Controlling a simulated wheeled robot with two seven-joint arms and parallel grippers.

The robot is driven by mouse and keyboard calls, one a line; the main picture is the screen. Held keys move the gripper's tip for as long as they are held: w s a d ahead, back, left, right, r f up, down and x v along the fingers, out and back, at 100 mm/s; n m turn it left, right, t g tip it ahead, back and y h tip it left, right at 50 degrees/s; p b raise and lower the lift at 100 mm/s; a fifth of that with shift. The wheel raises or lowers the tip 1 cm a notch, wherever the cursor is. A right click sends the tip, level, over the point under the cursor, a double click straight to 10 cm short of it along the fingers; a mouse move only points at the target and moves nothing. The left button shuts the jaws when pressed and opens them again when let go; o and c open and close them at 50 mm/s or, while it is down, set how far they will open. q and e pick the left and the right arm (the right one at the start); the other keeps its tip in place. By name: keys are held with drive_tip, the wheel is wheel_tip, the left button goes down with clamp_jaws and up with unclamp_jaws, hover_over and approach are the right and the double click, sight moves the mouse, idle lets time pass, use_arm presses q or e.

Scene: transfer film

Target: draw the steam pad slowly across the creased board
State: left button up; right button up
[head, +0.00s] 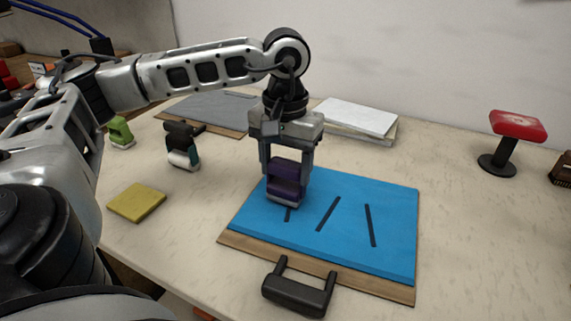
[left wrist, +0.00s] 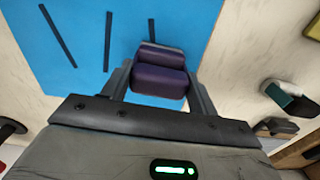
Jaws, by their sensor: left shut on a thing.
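The creased board is a bright blue sheet (head: 385,215) with three dark slanted crease lines, lying on a brown wooden base (head: 240,246). My left gripper (head: 286,185) points down over the sheet's far left part and is shut on the steam pad (head: 287,172), a purple block with a paler underside. The pad is at the sheet's surface; I cannot tell whether it touches. It hides the far end of the leftmost crease in the head view. In the left wrist view the pad (left wrist: 160,80) sits between both fingers (left wrist: 160,85). My right gripper is not in view.
A black handle (head: 298,289) stands at the board's near edge. A yellow pad (head: 137,203), a roller-like tool (head: 183,146) and a green item (head: 120,132) are left. A grey board (head: 210,109) and white sheets (head: 355,116) lie behind. A red-topped stand (head: 518,125) is right.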

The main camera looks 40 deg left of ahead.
use_arm(q)
drive_tip(key=shift+d, duration=0.15)
drive_tip(key=shift+w+d, duration=0.25)
drive_tip(key=shift+d, duration=0.35)
drive_tip(key=shift+w+d, duration=0.3)
drive_tip(key=shift+d, duration=0.35)
drive_tip(key=shift+w+d, duration=0.25)
drive_tip(key=shift+d, duration=0.35)
idle(0.3)
drive_tip(key=shift+w+d, duration=0.25)
drive_tip(key=shift+d, duration=0.4)
drive_tip(key=shift+w+d, duration=0.3)
drive_tip(key=shift+d, duration=0.35)
drive_tip(key=shift+w+d, duration=0.25)
drive_tip(key=shift+d, duration=0.4)
drive_tip(key=shift+d, duration=0.1)
drive_tip(key=shift+w+d, duration=0.25)
drive_tip(key=shift+d, duration=0.35)
drive_tip(key=shift+w+d, duration=0.25)
drive_tip(key=shift+d, duration=0.4)
drive_tip(key=shift+w+d, duration=0.25)
drive_tip(key=shift+d, duration=0.35)
drive_tip(key=shift+d+b, duration=0.15)
drive_tip(key=shift+b, duration=0.15)
drive_tip(key=shift+w+d, duration=0.25)
drive_tip(key=shift+d, duration=0.35)
drive_tip(key=shift+w+d, duration=0.3)
drive_tip(key=shift+d, duration=0.35)
drive_tip(key=shift+w+d, duration=0.25)
drive_tip(key=shift+d, duration=0.35)
